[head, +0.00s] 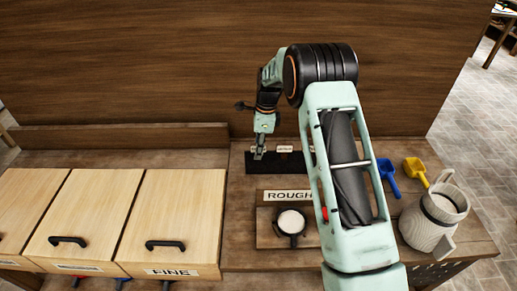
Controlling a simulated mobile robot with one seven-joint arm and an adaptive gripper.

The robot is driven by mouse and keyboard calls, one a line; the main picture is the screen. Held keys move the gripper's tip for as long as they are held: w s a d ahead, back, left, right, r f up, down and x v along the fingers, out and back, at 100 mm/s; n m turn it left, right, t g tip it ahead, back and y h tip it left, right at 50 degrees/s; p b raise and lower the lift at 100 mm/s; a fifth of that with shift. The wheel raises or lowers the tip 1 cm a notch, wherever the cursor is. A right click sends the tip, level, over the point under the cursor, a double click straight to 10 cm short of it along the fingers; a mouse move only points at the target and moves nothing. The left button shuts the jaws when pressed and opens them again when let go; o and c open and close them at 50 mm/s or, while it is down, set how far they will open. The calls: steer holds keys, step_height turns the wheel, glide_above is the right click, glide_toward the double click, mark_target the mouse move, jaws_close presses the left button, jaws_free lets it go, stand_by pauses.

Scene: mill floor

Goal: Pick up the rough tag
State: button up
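A pale plate lettered ROUGH (285,196) lies at the back of a small wooden board on the worktop. Behind it stands a dark rack (290,168) against the wooden back panel, with a small pale tag (285,149) at its top edge; its lettering is too small to read. Another pale tag edge shows partly behind my arm. My gripper (258,154) points down at the left end of the dark rack, left of the small tag and apart from it. Whether its fingers are open or hold anything is too small to tell.
A round dish of white powder (291,222) sits on the wooden board (264,240). Wooden bins (180,210), one lettered FINE (171,272), fill the left. My arm hides part of the middle.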

steer(key=c, duration=0.4)
